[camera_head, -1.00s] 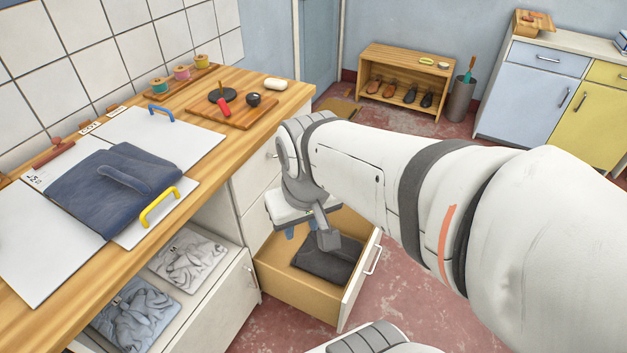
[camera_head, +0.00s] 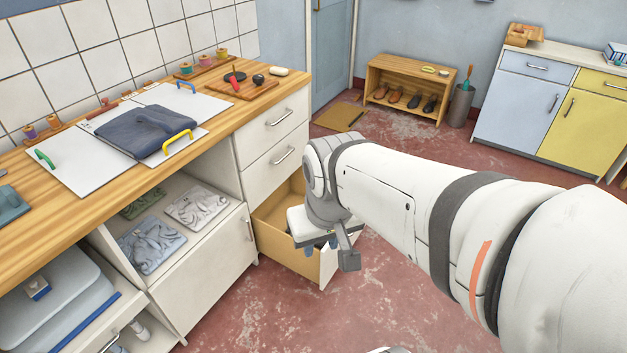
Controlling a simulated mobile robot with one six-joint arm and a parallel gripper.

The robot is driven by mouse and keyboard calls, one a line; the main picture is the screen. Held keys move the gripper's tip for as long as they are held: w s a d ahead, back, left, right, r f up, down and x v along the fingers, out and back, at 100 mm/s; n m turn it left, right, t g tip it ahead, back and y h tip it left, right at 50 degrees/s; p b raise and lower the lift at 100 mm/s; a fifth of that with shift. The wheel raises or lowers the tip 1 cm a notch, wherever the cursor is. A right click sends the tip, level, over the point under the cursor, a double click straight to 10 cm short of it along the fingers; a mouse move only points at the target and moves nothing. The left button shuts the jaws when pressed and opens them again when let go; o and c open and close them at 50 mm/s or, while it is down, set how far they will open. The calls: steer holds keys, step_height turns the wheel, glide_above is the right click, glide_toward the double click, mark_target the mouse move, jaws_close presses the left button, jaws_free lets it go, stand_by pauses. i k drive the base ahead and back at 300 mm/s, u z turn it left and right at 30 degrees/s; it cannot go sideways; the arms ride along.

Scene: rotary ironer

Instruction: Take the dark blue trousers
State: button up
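A dark blue folded garment (camera_head: 148,132), which looks like the trousers, lies on the white folding board (camera_head: 88,172) on the wooden counter. A raised fold runs across its top. My gripper (camera_head: 322,246) is at the open lower drawer (camera_head: 281,243), well to the right of the garment and lower than the counter. My wrist hides most of the fingers, so I cannot tell whether they are open or shut, or hold anything.
The board has yellow (camera_head: 178,141), blue (camera_head: 187,86) and green (camera_head: 45,158) handles. Folded grey clothes (camera_head: 196,207) lie on the shelf below. The red floor (camera_head: 265,310) in front is clear.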

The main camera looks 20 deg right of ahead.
mark_target(141, 132)
steer(key=u, duration=0.35)
steer(key=k, duration=0.1)
steer(key=z, duration=1)
steer(key=i, duration=1)
steer(key=u, duration=0.05)
steer(key=k, duration=0.55)
steer(key=z, duration=0.8)
steer(key=i, duration=1.05)
steer(key=u, duration=1.15)
